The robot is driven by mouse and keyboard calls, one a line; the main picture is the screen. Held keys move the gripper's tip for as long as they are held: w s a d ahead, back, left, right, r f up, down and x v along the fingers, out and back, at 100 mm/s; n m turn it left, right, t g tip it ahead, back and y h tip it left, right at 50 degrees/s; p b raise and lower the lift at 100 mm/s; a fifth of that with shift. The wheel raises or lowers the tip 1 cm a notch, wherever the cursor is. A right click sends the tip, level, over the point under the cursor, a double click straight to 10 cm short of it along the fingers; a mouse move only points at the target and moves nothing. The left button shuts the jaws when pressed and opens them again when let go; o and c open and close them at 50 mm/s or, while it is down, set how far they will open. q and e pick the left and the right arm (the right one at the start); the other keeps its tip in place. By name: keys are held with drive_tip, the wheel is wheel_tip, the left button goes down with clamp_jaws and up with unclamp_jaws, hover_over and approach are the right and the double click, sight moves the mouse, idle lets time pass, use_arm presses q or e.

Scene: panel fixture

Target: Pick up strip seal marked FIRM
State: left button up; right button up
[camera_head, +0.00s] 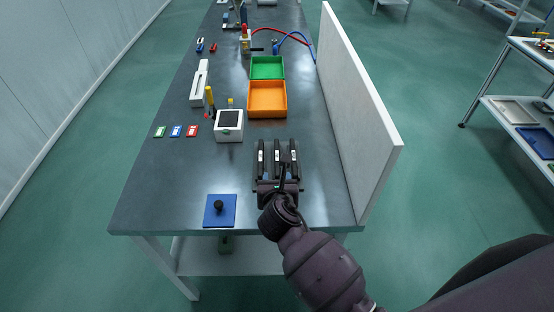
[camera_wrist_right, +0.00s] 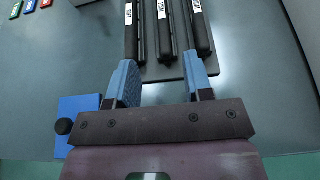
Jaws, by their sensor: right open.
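Three black strip seals with white labels lie side by side on a dark holder (camera_wrist_right: 174,72) on the bench: a left strip (camera_head: 261,158), a middle strip (camera_head: 277,158) and a right strip (camera_head: 293,158). In the right wrist view they are the left strip (camera_wrist_right: 131,35), middle strip (camera_wrist_right: 164,35) and right strip (camera_wrist_right: 199,32). The label print is too small to tell surely which reads FIRM. My right gripper (camera_head: 278,181) is open over the strips' near ends; its blue fingers show in the wrist view (camera_wrist_right: 158,64), apart with nothing gripped. My left gripper is out of view.
A blue plate with a black knob (camera_head: 220,211) lies left of my gripper. A white upright panel (camera_head: 360,110) borders the bench's right side. An orange bin (camera_head: 267,113), green bin (camera_head: 267,58) and white device box (camera_head: 229,137) stand beyond.

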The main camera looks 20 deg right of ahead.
sight(277, 167)
drive_tip(key=shift+x, duration=1.15)
drive_tip(key=shift+w+d+f+b, duration=0.3)
drive_tip(key=shift+w+f, duration=0.1)
drive_tip(key=shift+w, duration=0.2)
drive_tip(key=x, duration=0.3)
drive_tip(key=shift+f+b, duration=0.3)
drive_tip(key=shift+b, duration=0.1)
drive_tip(key=shift+w+d+f, duration=0.1)
drive_tip(key=shift+w+d, duration=0.05)
drive_tip(key=shift+w, duration=0.3)
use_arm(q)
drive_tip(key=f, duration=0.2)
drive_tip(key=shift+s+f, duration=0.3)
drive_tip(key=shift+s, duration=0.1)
use_arm(e)
drive_tip(key=shift+c, duration=0.7)
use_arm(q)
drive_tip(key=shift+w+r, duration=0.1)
use_arm(e)
clamp_jaws()
